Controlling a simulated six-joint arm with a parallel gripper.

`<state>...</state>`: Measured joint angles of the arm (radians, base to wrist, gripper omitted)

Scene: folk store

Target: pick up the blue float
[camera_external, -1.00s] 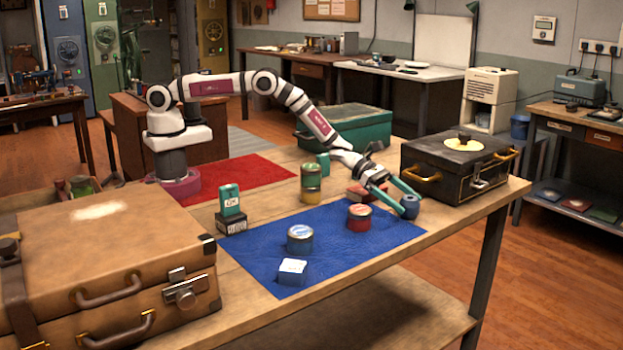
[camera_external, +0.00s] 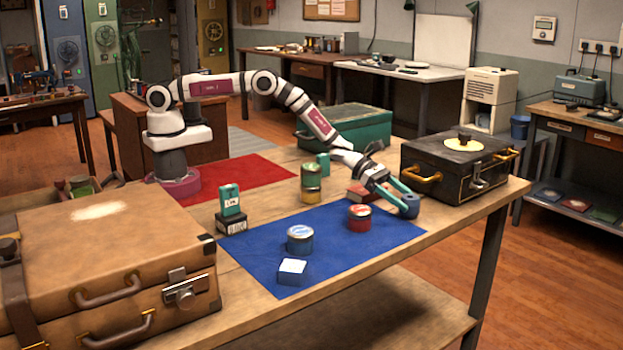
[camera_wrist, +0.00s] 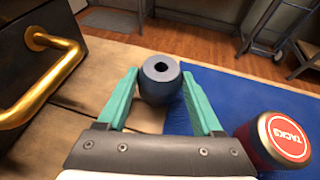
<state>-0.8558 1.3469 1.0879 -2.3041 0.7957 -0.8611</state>
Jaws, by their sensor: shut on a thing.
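The blue float (camera_external: 410,204) is a small dull-blue cylinder with a dark hole in its top. It stands upright by the right corner of the blue mat (camera_external: 340,240). My gripper (camera_external: 403,203) has its teal fingers on either side of it, shut on it. In the wrist view the float (camera_wrist: 160,80) sits between the fingertips of my gripper (camera_wrist: 160,88), hole facing the camera.
A red tacks tin (camera_wrist: 275,138) stands close to the right finger in the wrist view. The black case (camera_external: 455,170) with brass handles (camera_wrist: 45,75) is close on the other side. A blue tin (camera_external: 300,239) and a blue-and-white box (camera_external: 292,272) stand on the mat.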

